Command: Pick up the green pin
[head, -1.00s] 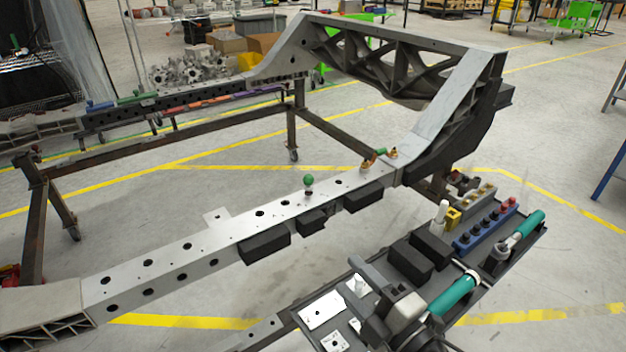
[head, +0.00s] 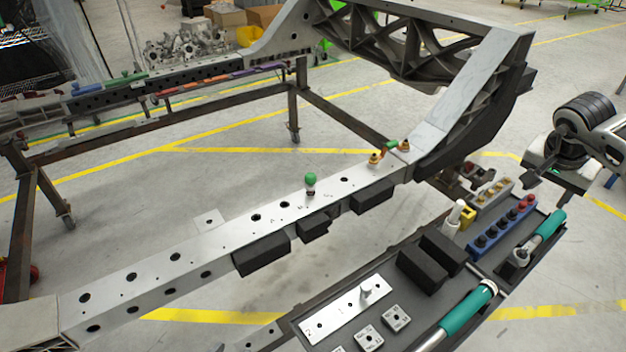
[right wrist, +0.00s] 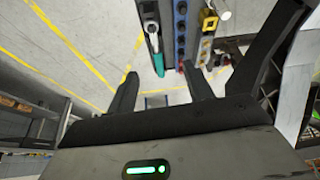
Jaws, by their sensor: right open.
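The green pin (head: 310,181) has a round green head and stands upright on the grey chassis rail (head: 232,236), right of the rail's middle in the head view. My right gripper (head: 535,170) is at the right edge of the head view, beyond the tool tray and well apart from the pin. The right wrist view shows its two black fingers (right wrist: 160,90) spread apart with nothing between them. I cannot make out the pin in the right wrist view. My left gripper does not show.
A tool tray (head: 400,297) in front of the rail holds black blocks, a white plate (head: 347,308), teal-handled tools and a blue holder (head: 502,229) with coloured pieces. Gold pins with a green piece (head: 391,145) sit farther along the rail. A tall chassis arch rises beyond.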

